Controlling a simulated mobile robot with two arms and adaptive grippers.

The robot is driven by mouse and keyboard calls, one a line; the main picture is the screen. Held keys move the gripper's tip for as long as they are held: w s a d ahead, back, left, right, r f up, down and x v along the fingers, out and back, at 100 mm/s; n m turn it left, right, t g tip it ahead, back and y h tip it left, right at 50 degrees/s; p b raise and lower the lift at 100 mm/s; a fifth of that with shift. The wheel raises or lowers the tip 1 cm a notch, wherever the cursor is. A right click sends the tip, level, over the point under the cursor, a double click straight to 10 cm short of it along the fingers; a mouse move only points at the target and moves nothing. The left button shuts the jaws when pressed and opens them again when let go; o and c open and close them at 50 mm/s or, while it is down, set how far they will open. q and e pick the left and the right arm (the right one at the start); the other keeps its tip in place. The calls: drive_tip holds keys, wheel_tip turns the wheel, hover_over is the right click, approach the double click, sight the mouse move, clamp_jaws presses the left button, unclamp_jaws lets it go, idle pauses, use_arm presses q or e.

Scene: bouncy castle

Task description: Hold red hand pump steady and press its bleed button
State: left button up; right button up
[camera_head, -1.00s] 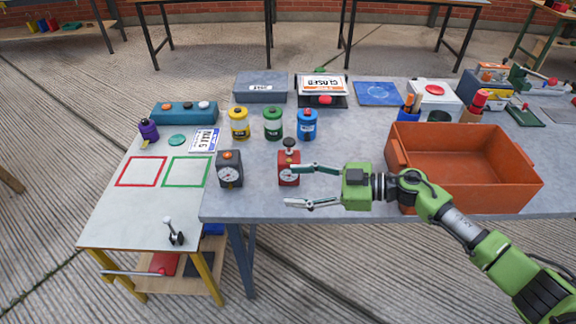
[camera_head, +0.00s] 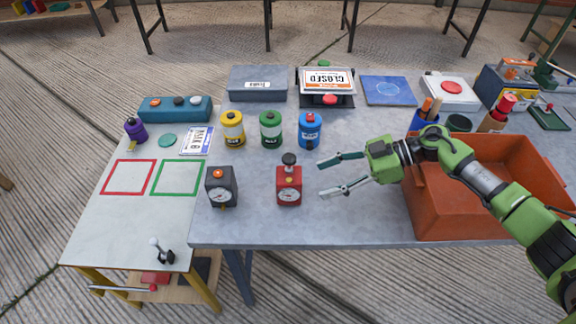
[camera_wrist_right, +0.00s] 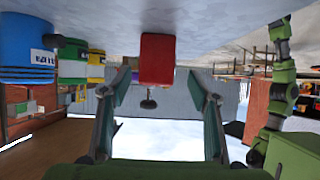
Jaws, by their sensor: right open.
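The red hand pump (camera_head: 289,187) stands upright on the grey table, with a white gauge on its front and a dark knob on top. My right gripper (camera_head: 339,174) is open and empty, to the right of the pump, its fingers pointing at it without touching. In the right wrist view, which is upside down, the red pump (camera_wrist_right: 157,58) lies ahead, between the lines of the open fingers (camera_wrist_right: 165,82). I cannot make out a separate bleed button. My left gripper is not in view.
A dark gauge box (camera_head: 221,188) with an orange button stands left of the pump. Yellow (camera_head: 232,131), green (camera_head: 270,131) and blue (camera_head: 309,132) canisters stand behind. An orange bin (camera_head: 452,212) is under my right arm. The table in front of the pump is clear.

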sight(293, 187)
drive_tip(key=shift+w+f, duration=0.15)
drive_tip(key=shift+w, duration=0.35)
drive_tip(key=shift+w+a+f, duration=0.1)
drive_tip(key=shift+a, duration=0.1)
drive_tip(key=b+x, duration=0.1)
drive_tip(key=x, duration=0.1)
drive_tip(key=s+b+x, duration=0.1)
drive_tip(key=x, duration=0.1)
drive_tip(key=shift+a+b, duration=0.2)
drive_tip(key=shift+b, duration=0.1)
drive_tip(key=x, duration=0.3)
drive_tip(key=shift+w+a, duration=0.15)
drive_tip(key=shift+a, duration=0.05)
drive_tip(key=shift+a+f+p, duration=0.15)
drive_tip(key=shift+a+p, duration=0.15)
drive_tip(key=shift+a, duration=0.25)
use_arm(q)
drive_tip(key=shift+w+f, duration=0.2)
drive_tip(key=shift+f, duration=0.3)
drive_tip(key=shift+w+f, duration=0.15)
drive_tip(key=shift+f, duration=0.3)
use_arm(e)
drive_tip(key=shift+a+f, duration=0.25)
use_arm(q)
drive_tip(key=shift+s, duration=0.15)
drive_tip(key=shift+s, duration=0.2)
use_arm(e)
drive_tip(key=c, duration=0.7)
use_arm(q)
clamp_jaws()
